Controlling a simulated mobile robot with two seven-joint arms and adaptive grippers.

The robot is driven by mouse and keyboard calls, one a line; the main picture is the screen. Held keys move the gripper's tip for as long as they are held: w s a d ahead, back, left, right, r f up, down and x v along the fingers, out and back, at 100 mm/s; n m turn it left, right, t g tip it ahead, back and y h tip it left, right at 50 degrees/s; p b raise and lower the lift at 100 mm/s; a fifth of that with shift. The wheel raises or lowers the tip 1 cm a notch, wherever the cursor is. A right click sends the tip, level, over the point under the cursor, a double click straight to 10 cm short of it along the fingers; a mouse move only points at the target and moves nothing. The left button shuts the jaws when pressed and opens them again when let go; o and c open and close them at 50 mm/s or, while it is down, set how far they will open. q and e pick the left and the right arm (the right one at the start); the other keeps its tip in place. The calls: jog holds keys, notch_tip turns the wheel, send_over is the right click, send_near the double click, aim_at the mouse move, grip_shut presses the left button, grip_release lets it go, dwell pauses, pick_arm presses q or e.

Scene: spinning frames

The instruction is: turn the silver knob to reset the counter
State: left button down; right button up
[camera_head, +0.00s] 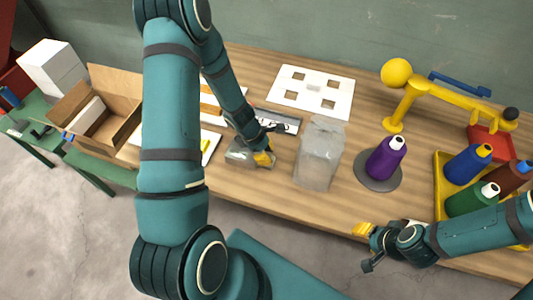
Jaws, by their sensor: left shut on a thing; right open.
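A small grey box, which looks like the counter (238,154), sits on the wooden table near its front edge, left of the middle. My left gripper (264,158) comes down from above at the right end of this box. Its yellow fingertips are shut on a small part there, which appears to be the silver knob. The fingers hide the knob, and the counter's digits cannot be read.
A white holed plate (313,78) lies behind.

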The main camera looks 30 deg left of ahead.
pick_arm(q)
jog(key=shift+r+m+g+p, duration=0.15)
jog(key=shift+m+g+p, duration=0.25)
jog(key=shift+m+p, duration=0.6)
jog(key=m, duration=0.1)
jog(key=m+g, duration=0.1)
jog(key=shift+f+m+h, duration=0.2)
jog(key=shift+m+h, duration=0.1)
jog(key=shift+m, duration=0.1)
jog(key=shift+d, duration=0.1)
jog(key=c, duration=0.6)
grip_release()
jog(key=shift+c, duration=0.2)
jog(key=shift+r, duration=0.1)
jog(key=v, duration=1.2)
